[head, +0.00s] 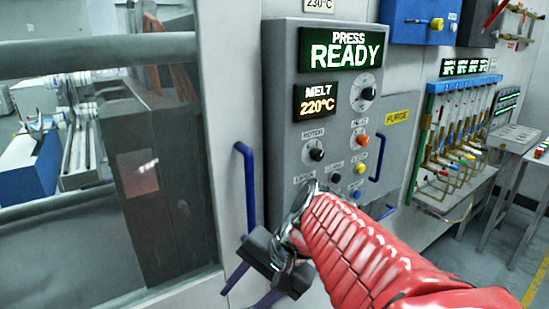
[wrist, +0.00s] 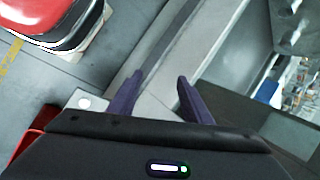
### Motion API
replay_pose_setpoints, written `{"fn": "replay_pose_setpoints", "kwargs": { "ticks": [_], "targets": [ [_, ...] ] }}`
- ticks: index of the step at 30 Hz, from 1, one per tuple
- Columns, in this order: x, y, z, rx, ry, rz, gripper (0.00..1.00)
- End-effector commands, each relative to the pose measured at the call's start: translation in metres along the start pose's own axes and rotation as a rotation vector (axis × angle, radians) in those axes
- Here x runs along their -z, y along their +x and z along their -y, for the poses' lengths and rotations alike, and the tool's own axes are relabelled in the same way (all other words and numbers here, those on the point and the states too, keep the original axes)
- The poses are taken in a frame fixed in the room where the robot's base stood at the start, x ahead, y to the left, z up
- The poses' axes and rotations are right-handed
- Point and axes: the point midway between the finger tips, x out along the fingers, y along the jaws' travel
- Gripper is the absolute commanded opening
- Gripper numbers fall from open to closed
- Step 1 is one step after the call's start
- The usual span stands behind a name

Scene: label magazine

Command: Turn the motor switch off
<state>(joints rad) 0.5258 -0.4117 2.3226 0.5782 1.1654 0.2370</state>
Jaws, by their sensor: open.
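The motor switch (head: 317,154) is a round black knob under the MOTOR label on the grey control panel (head: 284,100) in the head view. Its pointer direction is too small to tell. My gripper (head: 248,297) is below and left of the switch, apart from it, with its purple fingers pointing down. In the wrist view the two purple fingers of my gripper (wrist: 155,92) stand apart with nothing between them. The wrist view does not show the switch. My red-sleeved arm covers the lower right of the panel.
The panel shows a READY display (head: 341,50) and a MELT 220°C display (head: 317,101). Other knobs and buttons, including an orange button (head: 362,141), sit near the switch. A blue handle (head: 246,185) stands left of the panel, and another (head: 378,158) right of it.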

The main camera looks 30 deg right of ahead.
Motion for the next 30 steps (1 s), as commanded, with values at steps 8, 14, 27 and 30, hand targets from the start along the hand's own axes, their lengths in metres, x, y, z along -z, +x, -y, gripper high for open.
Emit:
{"fn": "replay_pose_setpoints", "kwargs": {
  "ticks": [8, 14, 27, 30],
  "targets": [
    [0.049, -0.027, 0.013, 0.218, 0.411, 0.077, 0.45],
    [0.085, -0.064, 0.016, 0.425, 0.709, 0.101, 0.45],
    [0.171, -0.185, -0.017, 0.966, 1.226, 0.174, 0.45],
    [0.186, -0.217, -0.031, 1.095, 1.304, 0.197, 0.45]
  ]
}}
